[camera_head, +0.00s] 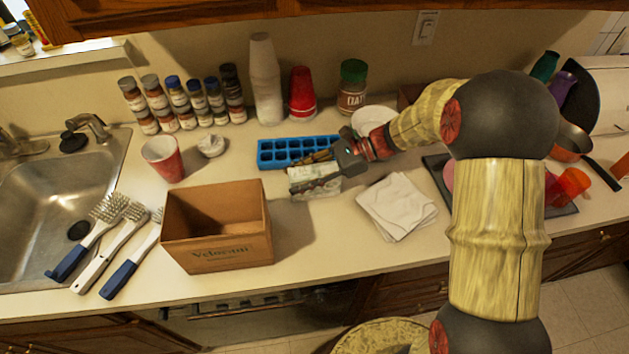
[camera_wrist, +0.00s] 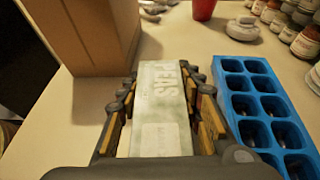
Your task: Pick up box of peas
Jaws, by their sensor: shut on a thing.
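The box of peas (camera_wrist: 160,105) is pale green and white, with the letters "PEAS" showing in the wrist view. It lies between the two fingers of my gripper (camera_wrist: 163,112), which is shut on it. In the head view the box (camera_head: 318,188) is at the middle of the counter, in front of the blue ice tray, partly covered by my gripper (camera_head: 316,172). I cannot tell whether the box is lifted off the counter.
An open cardboard box (camera_head: 218,252) stands to the left of the peas. The blue ice tray (camera_head: 262,160) lies just behind, and white napkins (camera_head: 397,206) lie to the right. Red-white cup (camera_head: 163,160), brushes and sink (camera_head: 40,215) are at left. Jars and cups line the back wall.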

